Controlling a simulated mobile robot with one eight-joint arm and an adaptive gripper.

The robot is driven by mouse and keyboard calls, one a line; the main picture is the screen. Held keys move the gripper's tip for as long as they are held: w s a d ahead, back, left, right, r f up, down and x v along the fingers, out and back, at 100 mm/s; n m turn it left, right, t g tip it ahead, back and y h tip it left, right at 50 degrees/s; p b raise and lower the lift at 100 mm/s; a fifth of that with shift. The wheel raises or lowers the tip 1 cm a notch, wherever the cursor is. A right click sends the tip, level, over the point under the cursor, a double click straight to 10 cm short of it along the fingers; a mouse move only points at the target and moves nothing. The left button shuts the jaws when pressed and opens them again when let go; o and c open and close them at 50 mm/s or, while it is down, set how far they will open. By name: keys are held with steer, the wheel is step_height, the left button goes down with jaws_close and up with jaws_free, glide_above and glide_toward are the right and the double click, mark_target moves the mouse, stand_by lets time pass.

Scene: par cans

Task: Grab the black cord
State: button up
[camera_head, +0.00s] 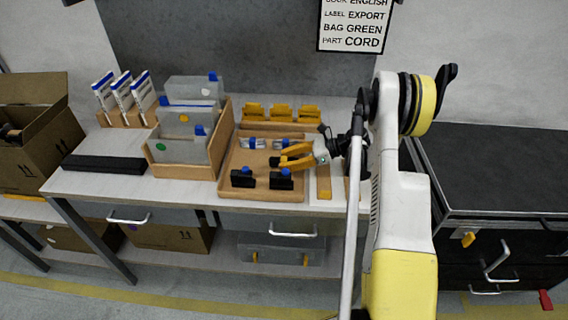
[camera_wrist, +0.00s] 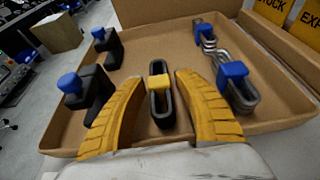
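My gripper (camera_head: 279,156) is over the shallow wooden tray (camera_head: 262,198) on the bench, its yellow fingers apart. In the wrist view, a black looped cord (camera_wrist: 159,112) with a yellow tab lies between the two open fingers (camera_wrist: 159,77). Gaps show on both sides of it, so it is not gripped. I cannot make the cord out in the head view. The same tray (camera_wrist: 150,48) also fills much of the wrist view.
Two black parts with blue tops (camera_head: 242,179) (camera_head: 282,181) lie at the tray's front. Grey coiled pieces with blue tabs (camera_wrist: 237,88) (camera_wrist: 205,36) lie on the tray's other side. A sign (camera_head: 355,26) hangs behind. An open carton (camera_head: 45,130) is at the left.

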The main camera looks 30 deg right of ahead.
jaws_close()
steer(key=shift+r, duration=0.15)
